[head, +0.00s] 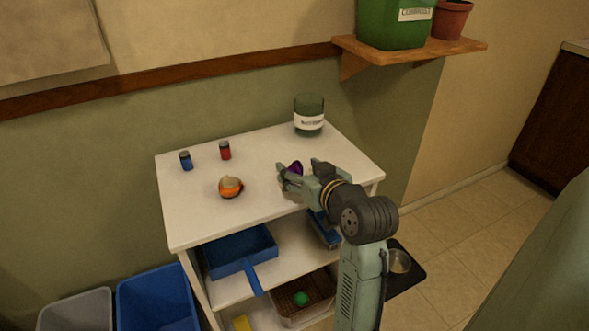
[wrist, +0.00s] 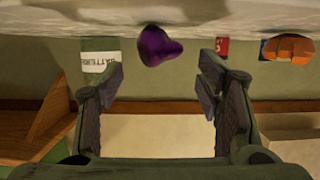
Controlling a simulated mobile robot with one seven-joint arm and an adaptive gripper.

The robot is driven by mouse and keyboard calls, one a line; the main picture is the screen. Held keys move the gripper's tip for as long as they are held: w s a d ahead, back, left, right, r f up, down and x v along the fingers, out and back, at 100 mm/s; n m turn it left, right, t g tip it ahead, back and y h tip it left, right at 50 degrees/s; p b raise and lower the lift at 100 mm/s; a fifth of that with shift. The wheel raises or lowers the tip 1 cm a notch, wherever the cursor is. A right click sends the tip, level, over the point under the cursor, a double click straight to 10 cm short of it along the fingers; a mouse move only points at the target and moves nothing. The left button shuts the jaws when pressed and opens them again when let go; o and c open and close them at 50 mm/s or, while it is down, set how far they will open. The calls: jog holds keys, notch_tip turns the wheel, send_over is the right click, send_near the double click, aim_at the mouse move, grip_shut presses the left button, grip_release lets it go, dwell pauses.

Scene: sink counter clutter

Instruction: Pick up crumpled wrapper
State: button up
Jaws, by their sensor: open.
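A small crumpled purple wrapper (head: 296,167) lies on the white table top, partly hidden behind my gripper in the head view. In the wrist view the purple wrapper (wrist: 159,46) is at the top centre, just beyond the fingertips and between their lines. My gripper (wrist: 161,68) is open and empty, with its two fingers well apart. In the head view my gripper (head: 299,172) is low over the right part of the table top, close to the wrapper.
A red battery (head: 225,150), a blue battery (head: 186,160) and an orange-and-white round item (head: 230,187) are to the left. The front left of the table top (head: 195,225) is clear.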

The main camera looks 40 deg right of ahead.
aim_at(296, 166)
jog(key=x, duration=0.3)
jog(key=shift+w+d+p, duration=0.1)
jog(key=shift+w+p, duration=0.05)
jog(key=shift+p, duration=0.15)
jog(key=shift+c, duration=0.2)
jog(key=c, duration=0.9)
